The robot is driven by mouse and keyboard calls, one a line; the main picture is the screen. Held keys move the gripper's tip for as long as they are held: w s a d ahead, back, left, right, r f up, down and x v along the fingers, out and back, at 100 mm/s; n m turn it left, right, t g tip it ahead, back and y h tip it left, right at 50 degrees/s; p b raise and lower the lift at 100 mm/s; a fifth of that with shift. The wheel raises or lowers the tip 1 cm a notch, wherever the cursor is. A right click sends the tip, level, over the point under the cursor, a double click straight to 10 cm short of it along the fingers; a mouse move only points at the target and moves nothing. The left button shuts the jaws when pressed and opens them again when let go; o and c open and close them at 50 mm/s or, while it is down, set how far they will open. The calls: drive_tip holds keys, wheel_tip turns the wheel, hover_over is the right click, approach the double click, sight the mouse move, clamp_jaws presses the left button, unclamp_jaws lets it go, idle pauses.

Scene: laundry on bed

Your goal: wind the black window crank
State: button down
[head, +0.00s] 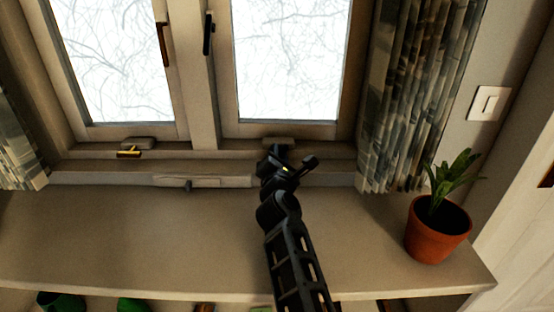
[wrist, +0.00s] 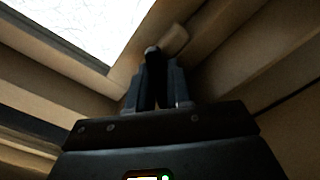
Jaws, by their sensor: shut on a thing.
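The black window crank (wrist: 153,52) shows in the wrist view as a dark piece between my fingers, with its rounded end toward the frame corner. My gripper (wrist: 158,85) is shut on it. In the head view, my gripper (head: 274,158) is at the sill below the right window, just in front of the pale crank housing (head: 278,142). That housing also shows in the wrist view (wrist: 174,38). In the head view my dark gripper hides most of the crank, so its angle cannot be told.
A brass-coloured crank (head: 128,153) sits below the left window. A potted plant (head: 437,230) stands on the shelf (head: 130,235) at the right. A patterned curtain (head: 415,90) hangs right of my gripper. The shelf left of my arm is clear.

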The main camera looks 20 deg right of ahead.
drive_tip(key=shift+f+m+b, duration=0.25)
drive_tip(key=shift+m+b, duration=0.05)
drive_tip(key=shift+m, duration=0.7)
drive_tip(key=c, duration=1.1)
unclamp_jaws()
drive_tip(key=shift+r, duration=0.2)
drive_tip(key=shift+v, duration=3.9)
